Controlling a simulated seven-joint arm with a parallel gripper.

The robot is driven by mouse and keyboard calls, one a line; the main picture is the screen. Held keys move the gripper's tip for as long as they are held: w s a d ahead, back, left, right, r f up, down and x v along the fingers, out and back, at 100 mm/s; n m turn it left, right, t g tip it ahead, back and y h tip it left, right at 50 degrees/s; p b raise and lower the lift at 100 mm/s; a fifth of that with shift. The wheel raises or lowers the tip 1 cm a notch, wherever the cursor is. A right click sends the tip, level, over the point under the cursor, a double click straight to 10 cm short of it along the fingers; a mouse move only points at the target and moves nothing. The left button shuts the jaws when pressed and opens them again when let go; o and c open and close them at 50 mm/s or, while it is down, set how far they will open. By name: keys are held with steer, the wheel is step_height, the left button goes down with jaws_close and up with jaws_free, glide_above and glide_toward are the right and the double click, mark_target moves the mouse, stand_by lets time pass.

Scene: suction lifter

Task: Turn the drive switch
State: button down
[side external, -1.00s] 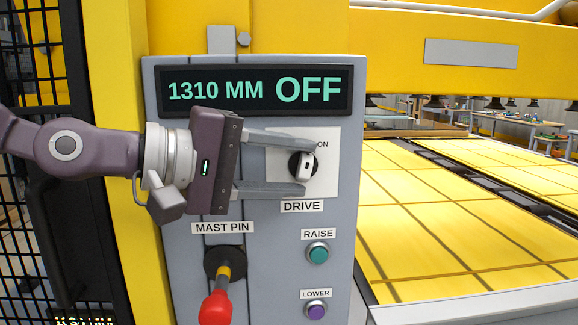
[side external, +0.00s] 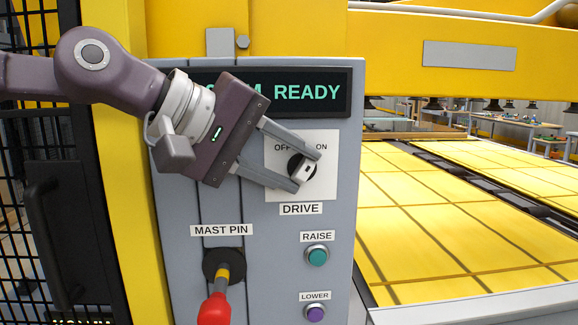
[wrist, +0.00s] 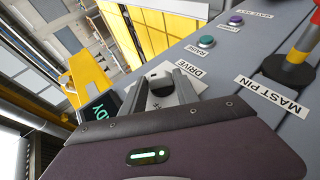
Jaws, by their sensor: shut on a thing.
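The drive switch (side external: 304,170) is a round black knob with a pale grip bar, on a white plate marked OFF and ON above the DRIVE label. My gripper (side external: 307,170) is shut on the knob, a finger on each side, and is tilted down to the right. The knob's bar is turned toward ON. The display (side external: 307,92) reads READY, its left part hidden behind my gripper. In the wrist view the knob (wrist: 160,82) sits between my fingertips (wrist: 164,86).
Below on the grey panel are the MAST PIN lever (side external: 216,305) with a red handle, a teal RAISE button (side external: 317,256) and a purple LOWER button (side external: 316,313). Yellow sheets (side external: 450,225) lie to the right. A black mesh fence (side external: 30,190) stands at the left.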

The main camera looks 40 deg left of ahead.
steer(key=shift+w+d+r+g+y, duration=0.1)
steer(key=shift+r+g+y, duration=0.1)
steer(key=shift+g+y, duration=0.6)
steer(key=shift+m, duration=0.3)
steer(key=c, duration=1)
jaws_free()
steer(key=shift+o, duration=0.2)
steer(key=v, duration=0.7)
